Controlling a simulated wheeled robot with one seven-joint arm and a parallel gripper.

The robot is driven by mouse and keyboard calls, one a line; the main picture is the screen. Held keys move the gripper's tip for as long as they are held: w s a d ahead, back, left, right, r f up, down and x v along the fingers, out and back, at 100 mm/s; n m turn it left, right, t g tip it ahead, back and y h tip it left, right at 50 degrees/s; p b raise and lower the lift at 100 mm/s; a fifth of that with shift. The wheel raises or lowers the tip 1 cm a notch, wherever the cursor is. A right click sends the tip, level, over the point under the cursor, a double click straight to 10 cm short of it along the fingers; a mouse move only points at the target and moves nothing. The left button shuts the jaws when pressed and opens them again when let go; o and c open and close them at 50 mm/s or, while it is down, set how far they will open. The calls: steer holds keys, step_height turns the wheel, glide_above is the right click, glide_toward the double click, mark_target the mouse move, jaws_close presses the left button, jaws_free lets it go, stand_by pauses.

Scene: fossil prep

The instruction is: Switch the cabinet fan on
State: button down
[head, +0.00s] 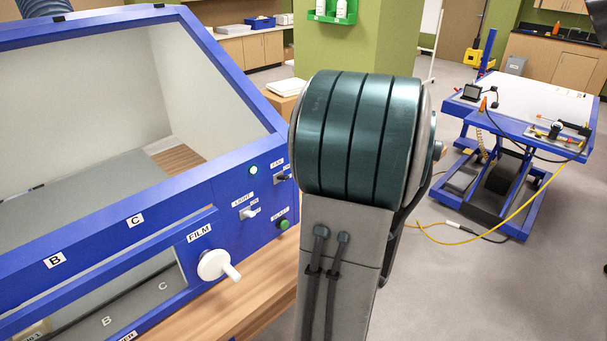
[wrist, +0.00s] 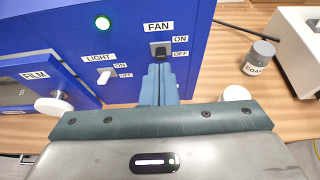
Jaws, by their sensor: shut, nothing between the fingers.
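The blue cabinet (head: 232,192) stands at the left of the head view. Its fan switch (wrist: 160,50) is a dark toggle under a FAN label, with ON above OFF beside it. It also shows in the head view (head: 283,178), partly beside my arm. I cannot tell which way its lever is set. My gripper (wrist: 159,68) is shut and empty, its fingertips just below the switch. I cannot tell whether they touch it. The gripper is hidden behind my arm in the head view. A green lamp (wrist: 103,22) on the panel is lit.
A white light switch (wrist: 104,77) sits left of the fan switch. A white film knob (head: 214,265) juts from the cabinet front. A grey labelled jar (wrist: 259,57) and a white box (wrist: 297,45) stand to the right. A blue cart (head: 520,125) stands farther right.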

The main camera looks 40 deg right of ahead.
steer(key=shift+s+r+p, duration=0.3)
steer(key=shift+s+r, duration=0.35)
steer(key=shift+s, duration=0.05)
steer(key=shift+d, duration=0.1)
